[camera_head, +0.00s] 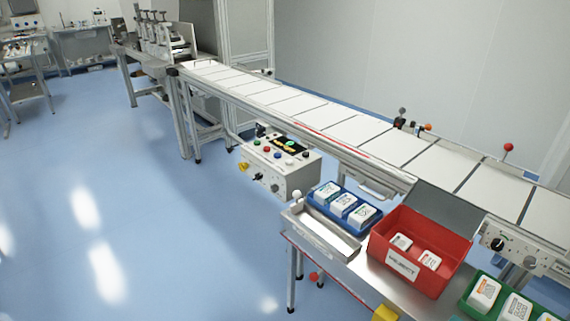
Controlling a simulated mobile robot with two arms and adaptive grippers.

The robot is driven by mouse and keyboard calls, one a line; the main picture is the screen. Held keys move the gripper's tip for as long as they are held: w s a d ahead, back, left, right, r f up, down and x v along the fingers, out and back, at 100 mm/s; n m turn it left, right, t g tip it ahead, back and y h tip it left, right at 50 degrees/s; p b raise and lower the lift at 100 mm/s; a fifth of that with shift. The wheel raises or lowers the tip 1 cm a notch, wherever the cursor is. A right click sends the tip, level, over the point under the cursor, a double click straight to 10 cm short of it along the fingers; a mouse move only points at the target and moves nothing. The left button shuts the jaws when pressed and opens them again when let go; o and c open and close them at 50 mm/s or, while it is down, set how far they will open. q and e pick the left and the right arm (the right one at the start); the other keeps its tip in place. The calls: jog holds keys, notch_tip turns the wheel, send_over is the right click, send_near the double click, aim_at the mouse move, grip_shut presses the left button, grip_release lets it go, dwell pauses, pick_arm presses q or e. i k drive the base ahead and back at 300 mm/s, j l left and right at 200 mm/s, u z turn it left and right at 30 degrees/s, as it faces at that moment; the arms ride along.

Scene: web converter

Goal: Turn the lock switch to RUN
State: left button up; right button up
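A white control box (285,164) stands beside the conveyor. Its top has several coloured buttons. Its front has a yellow part (243,167) and dark round knobs (258,176). A second panel (525,249) at the right edge carries a black rotary knob (497,243) with a green mark by it. The lettering on both is too small to read, so I cannot tell which control is the lock switch or where it points.
A long conveyor (310,107) runs from back left to the right edge. In front of it a metal table (345,267) bears a blue tray (319,205), a red REJECT bin (450,273) and a green tray (466,302), each holding white packs. The blue floor (150,210) at left is clear.

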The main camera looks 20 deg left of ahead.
aim_at(243, 166)
jog(key=i+j+z, duration=0.15)
jog(key=j+z, duration=0.2)
jog(key=j, duration=0.15)
jog(key=j+z, duration=0.35)
jog(key=j, duration=0.15)
jog(key=j+z, duration=0.3)
jog(key=j, duration=0.25)
jog(key=i+j, duration=0.05)
